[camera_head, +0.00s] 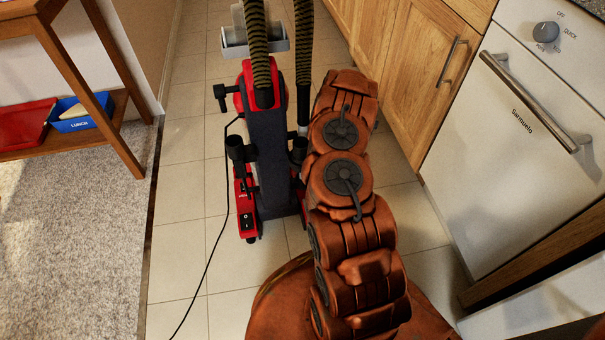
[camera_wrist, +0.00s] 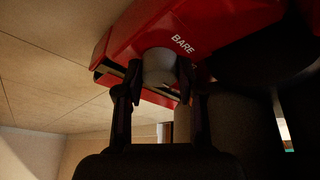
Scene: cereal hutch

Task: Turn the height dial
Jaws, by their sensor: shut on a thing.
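A red and dark grey vacuum cleaner (camera_head: 272,150) stands upright on the tiled floor in the head view. In the wrist view its red head (camera_wrist: 190,35) carries the word "BARE" and fills the upper right. The pale grey round height dial (camera_wrist: 159,67) sits on that red head, beside the word. My gripper (camera_wrist: 154,88) is shut on the dial, with one dark finger on each side of it. My arm reaches away from the camera to the right of the vacuum in the head view, and its gripper end is hidden there.
A black cord (camera_head: 213,245) runs along the tiles left of the vacuum. A white dishwasher (camera_head: 500,140) and wooden cabinets (camera_head: 400,70) line the right side. A wooden shelf table (camera_head: 85,90) with a blue box (camera_head: 80,115) stands left on a rug (camera_head: 75,220).

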